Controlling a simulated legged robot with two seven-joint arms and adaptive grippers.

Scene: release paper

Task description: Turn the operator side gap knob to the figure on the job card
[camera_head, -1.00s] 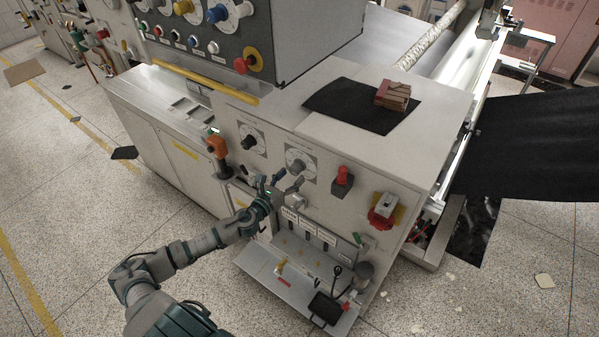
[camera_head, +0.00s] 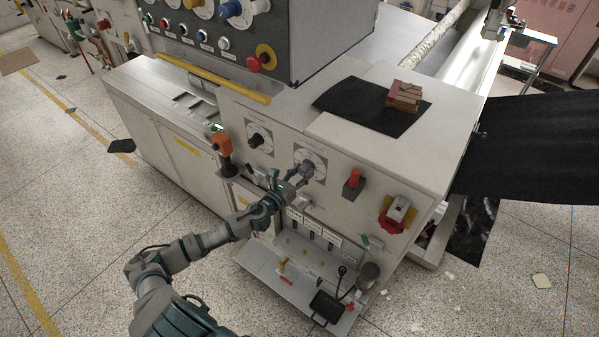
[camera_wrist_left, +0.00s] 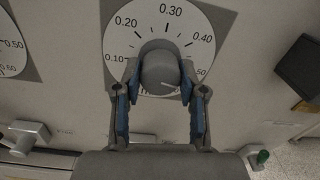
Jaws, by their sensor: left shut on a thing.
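A grey round knob (camera_wrist_left: 160,72) sits on a white dial (camera_wrist_left: 172,22) marked 0.10 to 0.50, with 0.30 at the top. A pale line on the knob's face slants toward the lower right, roughly toward the 0.50 side. My left gripper (camera_wrist_left: 160,78) has its two fingers on either side of this knob and is shut on it. In the head view the left gripper (camera_head: 300,174) is at the right-hand dial (camera_head: 318,160) on the machine's front and partly hides its knob. A similar knob and dial (camera_head: 259,138) are to its left. I cannot make out a job card. My right gripper is out of view.
A red button (camera_head: 353,180) and a red and yellow switch (camera_head: 395,212) are right of the dial. An orange-topped handle (camera_head: 222,144) stands left. Below, an open shelf (camera_head: 275,284) juts out. A brown block (camera_head: 404,97) lies on the black sheet (camera_head: 350,108) on top.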

